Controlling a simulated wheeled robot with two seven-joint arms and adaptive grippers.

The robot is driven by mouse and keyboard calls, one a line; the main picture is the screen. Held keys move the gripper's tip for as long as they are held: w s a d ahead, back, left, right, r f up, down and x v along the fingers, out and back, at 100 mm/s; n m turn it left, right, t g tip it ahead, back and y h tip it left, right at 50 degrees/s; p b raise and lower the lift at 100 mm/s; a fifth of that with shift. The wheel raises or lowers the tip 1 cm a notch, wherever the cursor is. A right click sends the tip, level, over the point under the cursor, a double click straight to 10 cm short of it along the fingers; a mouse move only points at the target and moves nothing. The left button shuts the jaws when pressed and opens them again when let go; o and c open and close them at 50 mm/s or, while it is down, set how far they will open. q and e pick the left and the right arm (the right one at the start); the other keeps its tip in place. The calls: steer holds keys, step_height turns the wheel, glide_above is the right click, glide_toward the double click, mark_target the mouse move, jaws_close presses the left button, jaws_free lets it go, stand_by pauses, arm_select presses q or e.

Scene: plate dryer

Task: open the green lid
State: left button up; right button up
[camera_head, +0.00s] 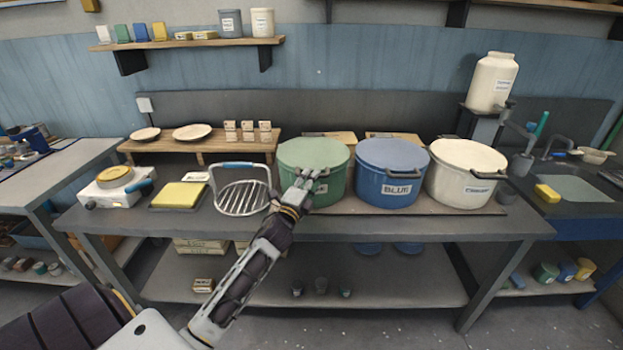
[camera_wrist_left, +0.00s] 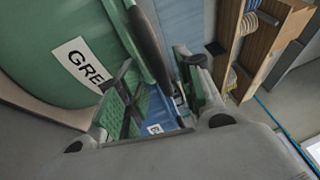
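The green pot (camera_head: 333,189) stands on the table at the left of a row of pots, with its green lid (camera_head: 312,152) on top. Its white label, reading "GRE", shows in the left wrist view (camera_wrist_left: 82,65). My left gripper (camera_head: 311,177) is at the front rim of the green pot and covers part of its front. In the left wrist view my left gripper (camera_wrist_left: 158,92) has its fingers apart, with the dark handle (camera_wrist_left: 148,42) of the green pot or lid between and beyond them. I cannot tell whether the fingers touch it. My right gripper is not in view.
A blue pot (camera_head: 392,175) stands close to the right of the green pot, then a white pot (camera_head: 461,181). A wire rack (camera_head: 241,197) stands just to the left. A low wooden shelf (camera_head: 205,146) with plates is behind the rack.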

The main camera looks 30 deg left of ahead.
arm_select(q)
steer(key=shift+w+a+r, duration=0.1)
steer(key=shift+w+r, duration=0.05)
steer(key=shift+w, duration=0.45)
jaws_close()
